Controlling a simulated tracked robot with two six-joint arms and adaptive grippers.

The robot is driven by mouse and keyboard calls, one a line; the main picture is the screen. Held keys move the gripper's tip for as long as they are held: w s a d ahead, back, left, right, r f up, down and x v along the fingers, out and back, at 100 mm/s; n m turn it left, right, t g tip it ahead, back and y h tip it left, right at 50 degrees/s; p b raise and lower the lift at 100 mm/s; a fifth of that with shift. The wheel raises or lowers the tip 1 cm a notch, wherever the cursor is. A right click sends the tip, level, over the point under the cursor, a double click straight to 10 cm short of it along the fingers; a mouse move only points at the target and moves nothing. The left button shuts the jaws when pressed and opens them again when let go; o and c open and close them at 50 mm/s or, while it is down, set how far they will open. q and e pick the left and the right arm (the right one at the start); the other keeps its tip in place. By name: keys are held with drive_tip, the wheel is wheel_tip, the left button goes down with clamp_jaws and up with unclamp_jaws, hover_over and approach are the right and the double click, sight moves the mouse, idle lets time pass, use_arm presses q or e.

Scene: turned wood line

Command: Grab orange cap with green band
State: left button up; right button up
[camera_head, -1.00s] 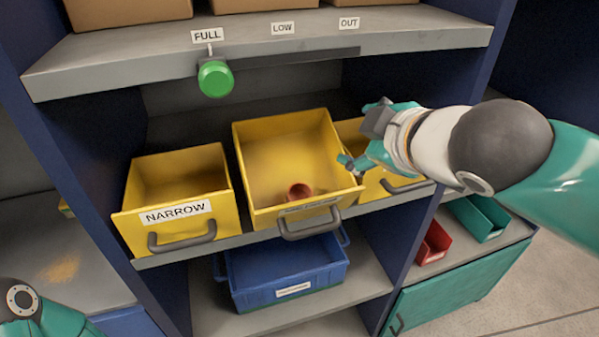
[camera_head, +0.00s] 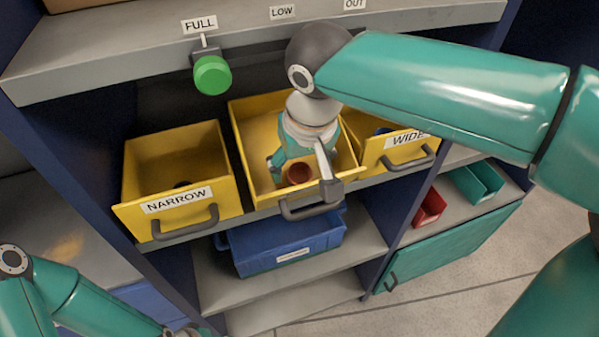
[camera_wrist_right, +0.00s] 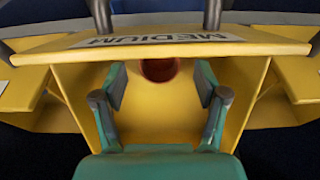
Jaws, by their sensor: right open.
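A reddish-orange, round, hollow cap (camera_head: 298,173) lies in the middle yellow drawer (camera_head: 241,125), near its front wall. It also shows in the right wrist view (camera_wrist_right: 159,69), at the drawer wall under the MEDIUM label. I see no green band on it. My right gripper (camera_head: 301,180) reaches down into this drawer. It is open, its fingers on either side of the cap in the head view. In the wrist view the cap lies just beyond the gap between the fingertips (camera_wrist_right: 160,88), with nothing held. My left gripper (camera_head: 184,331) is mostly cut off at the bottom edge.
The NARROW drawer (camera_head: 145,222) at left holds a small dark round thing. The WIDE drawer (camera_head: 425,151) at right holds something blue. A green knob (camera_head: 212,75) hangs under the shelf above, below FULL. A blue bin (camera_head: 285,243) sits below. The middle drawer's walls closely surround my gripper.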

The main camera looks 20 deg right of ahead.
sight(299, 176)
drive_tip(key=shift+x, duration=1.15)
drive_tip(key=c, duration=0.9)
drive_tip(key=shift+o, duration=0.2)
drive_tip(key=shift+r, duration=0.1)
